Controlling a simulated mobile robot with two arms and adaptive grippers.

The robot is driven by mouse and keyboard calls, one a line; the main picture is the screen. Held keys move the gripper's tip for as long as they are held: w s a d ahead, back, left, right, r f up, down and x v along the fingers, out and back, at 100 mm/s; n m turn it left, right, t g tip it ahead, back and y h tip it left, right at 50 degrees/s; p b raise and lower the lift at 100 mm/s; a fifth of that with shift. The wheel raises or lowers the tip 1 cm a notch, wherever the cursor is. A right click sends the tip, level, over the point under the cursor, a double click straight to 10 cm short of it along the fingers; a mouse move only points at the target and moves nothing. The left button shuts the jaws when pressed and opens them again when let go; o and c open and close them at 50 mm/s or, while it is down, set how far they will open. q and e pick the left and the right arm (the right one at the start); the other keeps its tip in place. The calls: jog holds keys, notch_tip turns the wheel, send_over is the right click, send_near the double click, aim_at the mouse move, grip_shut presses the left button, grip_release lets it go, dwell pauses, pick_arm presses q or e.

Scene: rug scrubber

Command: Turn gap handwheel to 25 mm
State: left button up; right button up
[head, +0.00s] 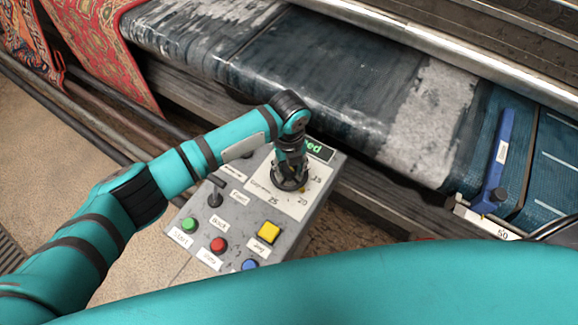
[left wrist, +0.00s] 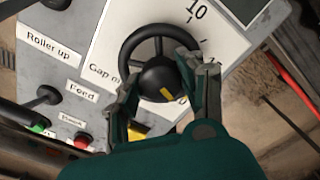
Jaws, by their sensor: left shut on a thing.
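The black gap handwheel (head: 288,183) sits on a white dial plate (head: 268,196) on the grey control box (head: 325,182). My right gripper is out of view.
Green (head: 188,225), red (head: 218,245), blue (head: 250,264) and yellow (head: 269,232) buttons and a black feed knob (head: 215,197) lie close by. The dark conveyor belt (head: 330,75) runs behind the box. A blue gauge bar (head: 497,160) stands right. Patterned rugs (head: 100,50) hang left.

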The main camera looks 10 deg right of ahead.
pick_arm(q)
jog(key=m+b, duration=0.1)
jog(key=m, duration=0.3)
jog(key=shift+w+d+m, duration=0.1)
jog(key=shift+m, duration=0.2)
jog(key=m+b, duration=0.2)
jog(key=m, duration=0.2)
jog(key=shift+m, duration=0.3)
jog(key=shift+m+b, duration=0.75)
jog(key=shift+m, duration=0.45)
jog(key=shift+r+m+b, duration=0.1)
jog(key=shift+m+b, duration=1.15)
jog(key=shift+m, duration=0.25)
jog(key=o, duration=1.2)
notch_tip(320, 180, up, 12)
